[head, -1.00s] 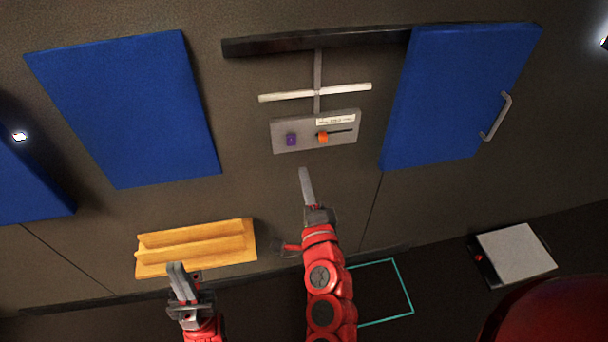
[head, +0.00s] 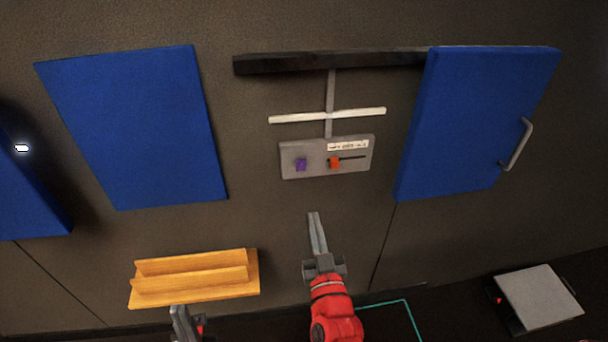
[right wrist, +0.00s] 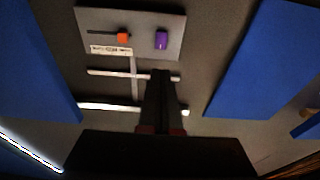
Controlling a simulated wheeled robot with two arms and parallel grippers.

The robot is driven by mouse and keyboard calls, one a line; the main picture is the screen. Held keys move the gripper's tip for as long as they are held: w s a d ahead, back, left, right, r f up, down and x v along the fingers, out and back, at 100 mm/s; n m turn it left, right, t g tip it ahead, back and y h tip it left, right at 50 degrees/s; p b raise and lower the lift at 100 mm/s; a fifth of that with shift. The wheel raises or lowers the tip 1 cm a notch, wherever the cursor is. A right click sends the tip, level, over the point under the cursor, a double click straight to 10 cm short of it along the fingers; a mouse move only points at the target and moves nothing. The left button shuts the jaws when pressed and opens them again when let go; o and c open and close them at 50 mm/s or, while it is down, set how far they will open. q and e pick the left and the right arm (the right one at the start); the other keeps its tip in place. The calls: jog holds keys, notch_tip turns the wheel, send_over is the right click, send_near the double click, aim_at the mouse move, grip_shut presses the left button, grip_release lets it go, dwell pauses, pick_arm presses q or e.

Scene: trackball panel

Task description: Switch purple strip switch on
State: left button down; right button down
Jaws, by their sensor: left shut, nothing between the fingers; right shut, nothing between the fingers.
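The purple switch (head: 301,164) sits on the left part of a grey panel (head: 350,171) fixed to the wall. An orange slider knob (head: 334,162) is to its right on the same panel. In the right wrist view the purple switch (right wrist: 161,39) and the orange knob (right wrist: 123,37) also show. My right gripper (head: 315,216) is shut and empty, below the panel and apart from it. Its fingers (right wrist: 160,75) point toward the panel in the wrist view. My left gripper (head: 177,309) is shut and empty at the bottom edge, in front of the wooden shelf.
A white crossbar (head: 290,118) and a dark rail (head: 300,63) are above the panel. Blue boards flank it: a plain one (head: 135,130) at left and a door with a handle (head: 470,120) at right. The wooden shelf (head: 190,291) is low left. A grey-topped box (head: 540,295) is low right.

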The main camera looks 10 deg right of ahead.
aim_at(302, 163)
jog(key=w, duration=0.4)
jog(key=w+r+p, duration=0.1)
jog(key=w, duration=0.3)
jog(key=w+r, duration=0.1)
jog(key=w, duration=0.4)
jog(key=shift+w+a+r+p, duration=0.1)
jog(key=shift+a+r+p, duration=0.1)
jog(key=shift+r+p, duration=0.1)
jog(key=shift+w+f, duration=0.1)
jog(key=shift+w, duration=0.2)
jog(key=shift+w+r+p, duration=0.15)
jog(key=shift+r+p, duration=0.25)
jog(key=shift+p, duration=0.3)
jog(key=shift+f+g, duration=0.15)
jog(key=shift+g, duration=0.15)
jog(key=shift+f, duration=0.1)
